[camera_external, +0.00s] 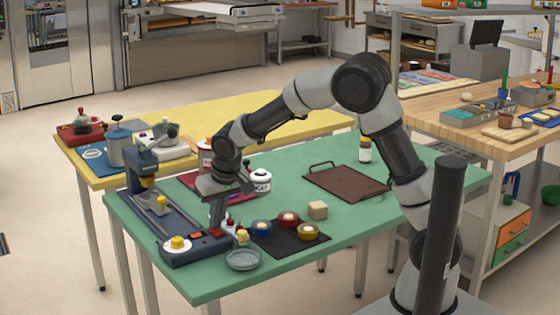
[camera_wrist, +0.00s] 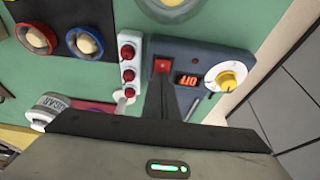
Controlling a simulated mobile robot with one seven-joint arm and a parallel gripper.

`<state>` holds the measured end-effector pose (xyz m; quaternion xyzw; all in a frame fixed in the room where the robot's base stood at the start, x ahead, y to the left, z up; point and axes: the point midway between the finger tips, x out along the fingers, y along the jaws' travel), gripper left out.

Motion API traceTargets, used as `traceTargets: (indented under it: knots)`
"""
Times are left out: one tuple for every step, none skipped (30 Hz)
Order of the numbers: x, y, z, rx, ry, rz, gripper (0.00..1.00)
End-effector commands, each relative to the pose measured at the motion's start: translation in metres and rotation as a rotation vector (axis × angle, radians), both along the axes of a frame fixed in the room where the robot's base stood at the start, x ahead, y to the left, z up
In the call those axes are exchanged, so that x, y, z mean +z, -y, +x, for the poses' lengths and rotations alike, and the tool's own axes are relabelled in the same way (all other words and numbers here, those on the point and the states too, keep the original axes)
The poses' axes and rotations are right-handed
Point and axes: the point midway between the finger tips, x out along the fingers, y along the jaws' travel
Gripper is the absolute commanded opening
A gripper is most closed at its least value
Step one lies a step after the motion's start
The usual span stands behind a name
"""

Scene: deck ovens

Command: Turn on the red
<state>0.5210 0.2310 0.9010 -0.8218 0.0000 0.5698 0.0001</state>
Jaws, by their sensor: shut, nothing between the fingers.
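A dark blue-grey device (camera_external: 190,250) lies along the left front edge of the green table, with a yellow knob (camera_external: 177,243) at its near end. In the external view my gripper (camera_external: 217,228) points down at the panel.
A white strip with red knobs (camera_wrist: 127,72) stands close beside the panel. A glass bowl (camera_external: 243,259), a dark mat (camera_external: 285,243) with coloured dishes and a sugar jar (camera_external: 260,181) are nearby. A brown tray (camera_external: 345,183) lies farther back. Green table surface is clear at the front right.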

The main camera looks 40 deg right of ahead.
Motion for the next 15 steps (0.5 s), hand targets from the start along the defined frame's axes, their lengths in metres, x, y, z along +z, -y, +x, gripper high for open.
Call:
traceTargets:
  knots:
    - [-0.0011, 0.0001, 0.0006, 0.0, 0.0, 0.0, 0.0]
    - [-0.0012, 0.0001, 0.0008, 0.0, 0.0, 0.0, 0.0]
    - [-0.0012, 0.0002, 0.0009, 0.0, 0.001, 0.0, 0.0]
    - [-0.0011, 0.0002, 0.0008, 0.0, 0.001, 0.0, 0.0]
    - [-0.0009, 0.0001, 0.0009, 0.0, 0.001, 0.0, 0.0]
    - [-0.0009, 0.0002, 0.0008, 0.0, 0.001, 0.0, 0.0]
    - [-0.0009, 0.0002, 0.0008, 0.0, 0.001, 0.0, 0.0]
    - [-0.0008, 0.0002, 0.0007, 0.0, 0.001, 0.0, 0.0]
    - [-0.0008, 0.0002, 0.0007, 0.0, 0.0, 0.0, 0.0]
    - [-0.0005, 0.0002, 0.0008, 0.0, -0.001, 0.0, 0.0]
    - [0.0, 0.0004, 0.0012, 0.0, -0.003, -0.001, 0.0]
    - [0.001, 0.001, 0.0022, -0.002, -0.011, -0.002, 0.0]
    - [0.0021, 0.0016, 0.0034, -0.004, -0.021, -0.004, 0.0]
    - [0.0029, 0.0017, 0.0045, -0.004, -0.034, -0.005, 0.0]
    - [0.0027, 0.002, 0.0059, -0.005, -0.057, -0.005, 0.0]
